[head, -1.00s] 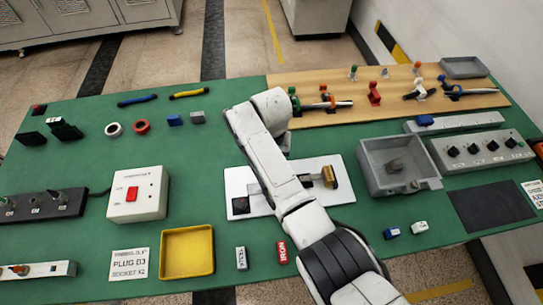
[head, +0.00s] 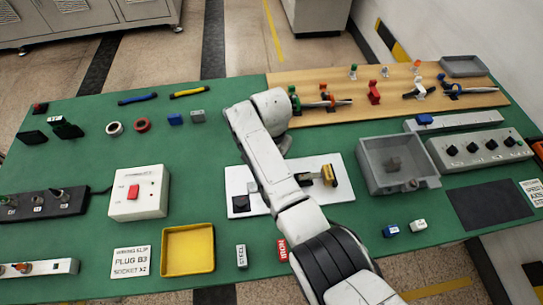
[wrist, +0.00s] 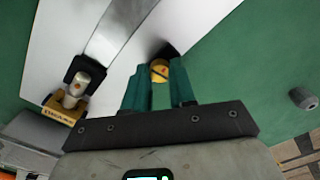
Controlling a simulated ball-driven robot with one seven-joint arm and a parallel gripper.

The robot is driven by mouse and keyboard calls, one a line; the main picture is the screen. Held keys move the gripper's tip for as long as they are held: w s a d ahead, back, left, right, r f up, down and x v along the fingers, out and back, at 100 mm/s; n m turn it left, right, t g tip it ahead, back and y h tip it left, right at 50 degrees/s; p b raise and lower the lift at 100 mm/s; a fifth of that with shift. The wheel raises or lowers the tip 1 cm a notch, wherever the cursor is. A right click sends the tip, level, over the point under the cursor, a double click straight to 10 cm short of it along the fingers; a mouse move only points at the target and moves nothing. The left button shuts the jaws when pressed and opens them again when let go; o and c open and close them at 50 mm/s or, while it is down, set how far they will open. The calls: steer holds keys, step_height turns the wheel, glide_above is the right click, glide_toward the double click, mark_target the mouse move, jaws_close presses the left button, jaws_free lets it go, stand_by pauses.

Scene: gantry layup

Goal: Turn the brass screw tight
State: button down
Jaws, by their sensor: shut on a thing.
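The brass screw (wrist: 159,71) shows in the wrist view as a round yellow head with a small red mark, at the edge of a dark area on the white plate. My gripper (wrist: 157,78) has its two green fingers closed on it, one on each side. The screw's shank and how deep it sits are hidden. The white plate (head: 335,192) lies on the green bench in the head view, where my arm hides the gripper and the screw. A yellow labelled block (wrist: 60,112) with a metal knob in a black holder stands left in the wrist view.
A grey bin (head: 372,182) stands right of the plate, with a small dark thing inside. A yellow tray (head: 210,250) and small labelled blocks lie near the front edge. A white box with a red switch (head: 133,193) stands left. Green bench between them is clear.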

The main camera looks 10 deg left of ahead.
steer(key=shift+w+r, duration=0.1)
steer(key=c, duration=0.9)
jaws_free()
step_height(320, 180, up, 11)
steer(key=shift+f, duration=0.15)
steer(key=shift+d+f, duration=0.1)
